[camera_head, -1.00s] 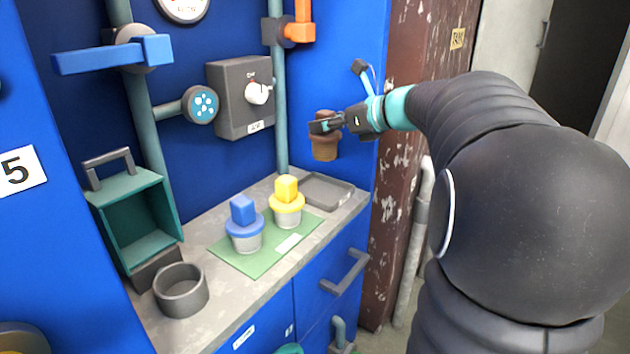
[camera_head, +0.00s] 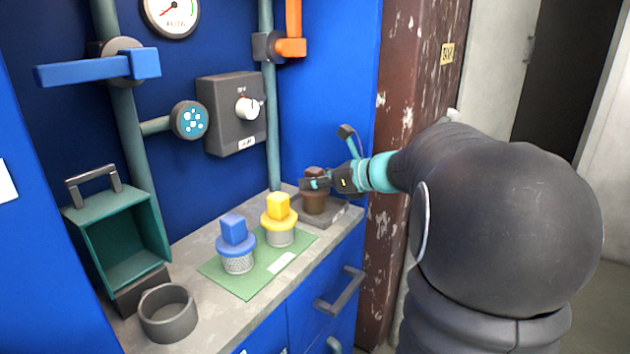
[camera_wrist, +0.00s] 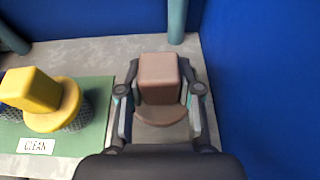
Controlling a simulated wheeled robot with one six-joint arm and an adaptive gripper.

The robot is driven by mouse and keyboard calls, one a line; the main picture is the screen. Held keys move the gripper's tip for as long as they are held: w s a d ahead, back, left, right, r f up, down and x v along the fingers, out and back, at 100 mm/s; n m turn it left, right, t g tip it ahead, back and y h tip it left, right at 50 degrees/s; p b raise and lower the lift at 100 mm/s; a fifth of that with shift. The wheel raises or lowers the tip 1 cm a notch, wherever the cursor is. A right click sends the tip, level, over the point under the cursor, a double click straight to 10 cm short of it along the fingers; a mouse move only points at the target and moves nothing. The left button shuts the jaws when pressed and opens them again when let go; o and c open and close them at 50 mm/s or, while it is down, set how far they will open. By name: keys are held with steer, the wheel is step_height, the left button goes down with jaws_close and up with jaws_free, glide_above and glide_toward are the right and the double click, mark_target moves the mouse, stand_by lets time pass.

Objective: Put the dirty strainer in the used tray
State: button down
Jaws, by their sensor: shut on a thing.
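The dirty strainer (camera_head: 314,203) is brown with a block-shaped handle. My gripper (camera_head: 316,183) is shut on its handle, and the strainer hangs upright at or just above the used tray (camera_head: 341,217), a shallow grey tray at the counter's back right corner. I cannot tell whether its bottom touches the tray. In the wrist view the brown handle (camera_wrist: 160,78) sits between the two fingers, and the strainer's lower part is mostly hidden by its rim and my gripper.
A yellow strainer (camera_head: 279,221) and a blue strainer (camera_head: 236,246) stand on a green mat (camera_head: 247,284) labelled CLEAN, left of the tray. A grey round cup (camera_head: 168,315) and a teal open box (camera_head: 118,239) are further left. A blue wall rises behind the tray.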

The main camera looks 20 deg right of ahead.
steer(key=shift+f, duration=0.15)
steer(key=c, duration=0.8)
jaws_free()
